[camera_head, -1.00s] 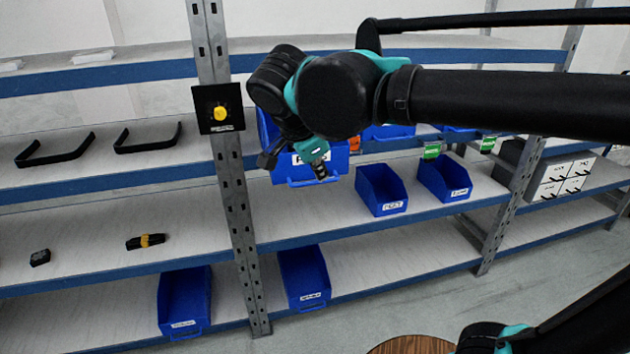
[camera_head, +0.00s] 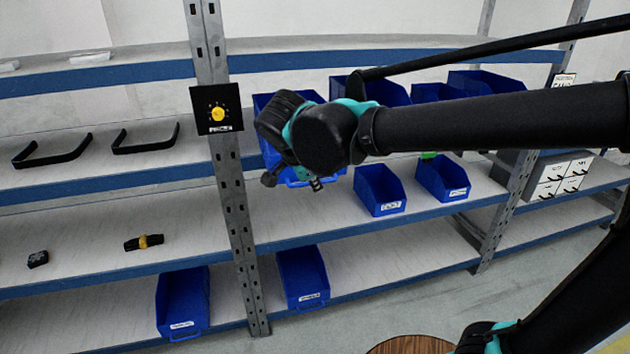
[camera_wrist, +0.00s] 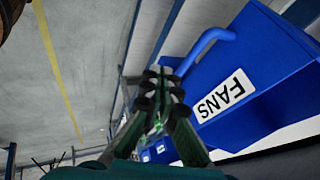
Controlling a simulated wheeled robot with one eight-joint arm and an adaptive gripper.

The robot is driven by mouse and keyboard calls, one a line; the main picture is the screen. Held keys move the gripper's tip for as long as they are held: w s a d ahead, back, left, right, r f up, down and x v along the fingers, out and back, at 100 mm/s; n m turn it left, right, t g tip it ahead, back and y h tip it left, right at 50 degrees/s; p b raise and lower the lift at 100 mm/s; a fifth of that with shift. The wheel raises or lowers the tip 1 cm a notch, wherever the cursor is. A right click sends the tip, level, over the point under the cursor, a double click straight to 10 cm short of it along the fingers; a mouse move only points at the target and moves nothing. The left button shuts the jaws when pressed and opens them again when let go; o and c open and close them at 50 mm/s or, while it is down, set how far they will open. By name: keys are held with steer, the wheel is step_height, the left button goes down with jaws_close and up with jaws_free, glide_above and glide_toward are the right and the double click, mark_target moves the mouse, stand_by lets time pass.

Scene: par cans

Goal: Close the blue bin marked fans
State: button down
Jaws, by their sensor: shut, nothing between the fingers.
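The blue bin marked FANS (camera_wrist: 262,62) fills the right of the wrist view. Its white label (camera_wrist: 225,95) and blue handle bar (camera_wrist: 207,46) face the camera. In the head view a blue bin (camera_head: 266,153) sits at the shelf front beside the post, mostly hidden behind my wrist; its label is covered there. My gripper (camera_wrist: 162,90) is shut and empty, beside the bin's label and handle in the wrist view. In the head view my gripper (camera_head: 315,184) is low at the bin's front. I cannot tell if it touches the bin.
A grey post (camera_head: 228,170) with a yellow knob panel (camera_head: 217,109) stands just left. Several blue bins (camera_head: 486,82) stand right of it, partly behind my arm. Two open bins (camera_head: 379,190) (camera_head: 443,178) sit on the shelf below. The floor (camera_head: 420,300) in front is partly clear.

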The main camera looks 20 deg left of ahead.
steer(key=shift+w+a+f, duration=0.15)
steer(key=shift+w+a, duration=0.1)
steer(key=shift+w, duration=0.2)
steer(key=shift+w+a+f, duration=0.1)
steer(key=shift+w+a, duration=0.15)
steer(key=shift+w, duration=0.2)
steer(key=w+a, duration=0.3)
steer(key=w, duration=0.2)
steer(key=w+a, duration=0.3)
steer(key=w, duration=0.3)
steer(key=w+a, duration=0.4)
steer(key=w, duration=0.1)
steer(key=shift+w, duration=0.25)
steer(key=shift+r, duration=0.1)
